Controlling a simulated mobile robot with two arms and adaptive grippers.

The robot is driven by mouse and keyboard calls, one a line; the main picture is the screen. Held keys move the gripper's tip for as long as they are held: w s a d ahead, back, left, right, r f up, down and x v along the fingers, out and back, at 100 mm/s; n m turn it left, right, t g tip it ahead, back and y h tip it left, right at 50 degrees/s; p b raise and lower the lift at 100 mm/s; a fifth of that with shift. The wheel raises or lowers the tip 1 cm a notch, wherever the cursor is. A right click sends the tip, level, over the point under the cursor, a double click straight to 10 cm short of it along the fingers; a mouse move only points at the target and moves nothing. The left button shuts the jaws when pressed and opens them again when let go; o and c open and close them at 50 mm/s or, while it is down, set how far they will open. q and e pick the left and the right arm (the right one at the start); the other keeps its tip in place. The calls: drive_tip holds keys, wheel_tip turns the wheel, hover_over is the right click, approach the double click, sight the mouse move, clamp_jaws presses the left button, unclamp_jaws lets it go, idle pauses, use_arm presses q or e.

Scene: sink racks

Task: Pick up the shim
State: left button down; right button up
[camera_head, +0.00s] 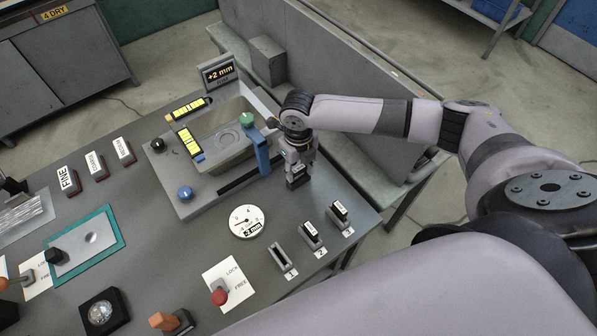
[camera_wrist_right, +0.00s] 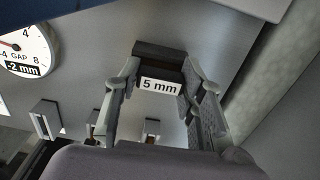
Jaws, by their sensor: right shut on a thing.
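A dark shim (camera_wrist_right: 158,52) with a white "5 mm" label sits between the fingers of my right gripper (camera_wrist_right: 160,85) in the wrist view, with both fingers closed against its sides. In the head view the right gripper (camera_head: 298,172) points down near the right end of the bench, and the dark shim (camera_head: 297,183) shows at its tips, apparently above the bench top. Slot holder 1 (camera_head: 283,260) looks empty. Holders 2 (camera_head: 312,236) and 3 (camera_head: 341,215) each hold a labelled dark block. My left gripper is not in view.
A gauge dial (camera_head: 247,222) reading "-2 mm" lies left of the holders. A "+2 mm" display (camera_head: 218,75) stands behind. The bench's right edge is near.

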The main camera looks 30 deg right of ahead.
drive_tip(key=shift+c, duration=1.3)
